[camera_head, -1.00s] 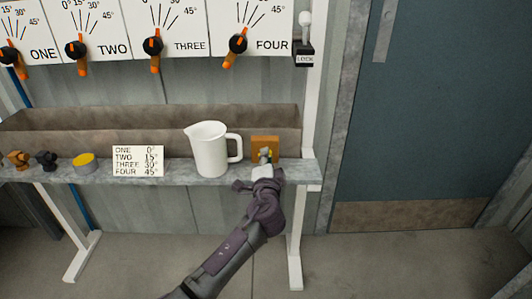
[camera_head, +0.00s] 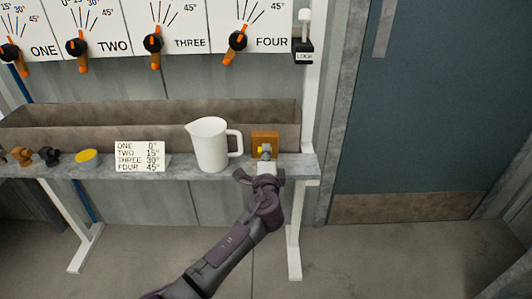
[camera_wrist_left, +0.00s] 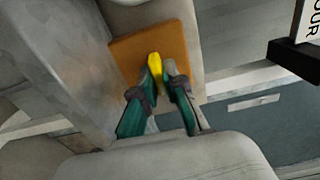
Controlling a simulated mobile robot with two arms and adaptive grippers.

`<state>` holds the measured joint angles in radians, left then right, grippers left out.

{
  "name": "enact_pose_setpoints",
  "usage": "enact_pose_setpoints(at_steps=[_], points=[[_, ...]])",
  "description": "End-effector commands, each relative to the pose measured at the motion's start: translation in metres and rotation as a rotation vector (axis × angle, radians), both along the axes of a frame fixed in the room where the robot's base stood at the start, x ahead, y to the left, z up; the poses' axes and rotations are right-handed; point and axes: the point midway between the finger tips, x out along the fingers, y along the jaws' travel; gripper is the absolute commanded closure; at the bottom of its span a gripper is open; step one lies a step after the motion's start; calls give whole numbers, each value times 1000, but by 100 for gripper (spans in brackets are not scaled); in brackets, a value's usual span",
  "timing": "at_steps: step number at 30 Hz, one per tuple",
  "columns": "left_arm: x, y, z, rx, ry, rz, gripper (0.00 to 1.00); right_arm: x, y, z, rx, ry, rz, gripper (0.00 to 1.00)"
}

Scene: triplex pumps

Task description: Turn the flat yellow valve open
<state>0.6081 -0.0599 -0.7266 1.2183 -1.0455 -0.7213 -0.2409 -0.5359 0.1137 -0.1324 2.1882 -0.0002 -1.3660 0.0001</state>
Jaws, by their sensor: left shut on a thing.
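The flat yellow valve (camera_head: 260,149) is a small yellow handle on an orange-brown square plate (camera_head: 265,136) near the right end of the grey shelf. My left gripper (camera_head: 266,151) reaches it from the front and hides part of it. In the left wrist view the yellow valve (camera_wrist_left: 154,62) shows at the fingertips, in front of the orange plate (camera_wrist_left: 172,38). The fingers of my left gripper (camera_wrist_left: 162,68) are close together and shut on the valve. Its exact angle is hard to tell. My right gripper is not in view.
A white jug (camera_head: 209,145) stands on the shelf (camera_head: 192,173) just left of the plate. A number card (camera_head: 140,156) and a yellow-topped round item (camera_head: 87,160) are further left. Orange-tipped dials (camera_head: 236,42) are above. A door (camera_head: 425,110) is at right.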

Motion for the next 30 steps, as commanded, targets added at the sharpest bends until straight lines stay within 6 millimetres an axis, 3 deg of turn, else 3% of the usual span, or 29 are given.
enact_pose_setpoints(at_steps=[5, 6, 11, 22, 26, 30], points=[[0, 0, -2, 4, 2, -1, 100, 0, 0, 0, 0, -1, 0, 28], [0, 0, -2, 4, 2, -1, 88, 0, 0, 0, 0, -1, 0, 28], [0, 0, -1, 3, 1, -1, 65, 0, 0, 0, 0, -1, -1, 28], [-5, 0, -1, 1, 1, -1, 65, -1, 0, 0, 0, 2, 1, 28], [-20, -1, -2, -1, 2, -3, 65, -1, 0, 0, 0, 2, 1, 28], [-48, 0, -2, -1, 2, -3, 65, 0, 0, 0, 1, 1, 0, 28]])
